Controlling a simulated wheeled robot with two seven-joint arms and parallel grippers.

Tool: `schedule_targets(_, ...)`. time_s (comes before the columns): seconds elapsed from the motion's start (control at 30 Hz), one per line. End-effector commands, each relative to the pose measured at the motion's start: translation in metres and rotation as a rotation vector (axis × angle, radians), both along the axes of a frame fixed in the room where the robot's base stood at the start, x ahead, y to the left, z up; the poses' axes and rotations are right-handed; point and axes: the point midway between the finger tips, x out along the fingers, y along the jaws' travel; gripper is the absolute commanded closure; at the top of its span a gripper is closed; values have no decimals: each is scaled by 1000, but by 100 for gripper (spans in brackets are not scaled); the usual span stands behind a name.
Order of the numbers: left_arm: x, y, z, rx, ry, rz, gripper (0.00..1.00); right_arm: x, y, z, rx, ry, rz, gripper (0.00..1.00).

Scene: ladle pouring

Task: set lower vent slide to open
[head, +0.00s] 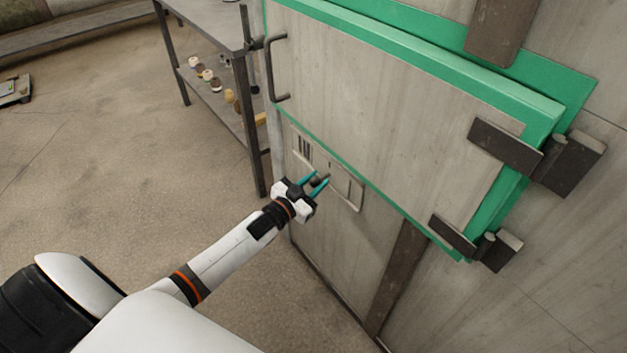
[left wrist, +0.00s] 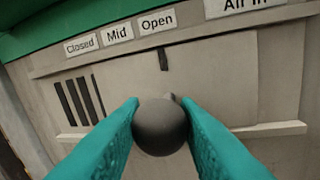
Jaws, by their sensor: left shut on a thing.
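The lower vent slide (head: 346,187) is a grey plate in a frame below the green-edged door. In the left wrist view the slide plate (left wrist: 215,85) has a round dark knob (left wrist: 160,128) and a dark pointer mark (left wrist: 163,60). The pointer stands under the "Open" label (left wrist: 157,22), right of "Mid" (left wrist: 117,34) and "Closed" (left wrist: 80,46). Dark vent slots (left wrist: 78,101) show uncovered to the left. My left gripper (head: 319,181) is shut on the knob, its teal fingers on both sides. My right gripper is out of view.
The door (head: 390,95) with its handle (head: 270,68) and dark hinges (head: 505,146) is above the vent. A metal table (head: 212,25) with small items on its lower shelf stands to the left. The floor (head: 120,150) left of my arm is clear.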

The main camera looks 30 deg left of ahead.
Motion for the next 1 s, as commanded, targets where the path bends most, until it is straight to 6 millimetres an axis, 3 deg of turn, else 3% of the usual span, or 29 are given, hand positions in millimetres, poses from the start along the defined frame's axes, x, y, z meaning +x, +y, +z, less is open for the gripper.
schedule_targets(0.03,-2,-5,-3,-2,3,-9,100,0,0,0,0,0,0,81)
schedule_targets(0.07,-2,-5,-3,-2,3,-10,70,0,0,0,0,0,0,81)
schedule_targets(0.17,-2,-5,-3,-2,3,-9,53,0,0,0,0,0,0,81)
schedule_targets(0.57,-9,-2,-2,-1,3,-6,52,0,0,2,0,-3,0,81)
schedule_targets(1.0,-94,15,-2,-2,7,-6,52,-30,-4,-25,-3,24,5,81)
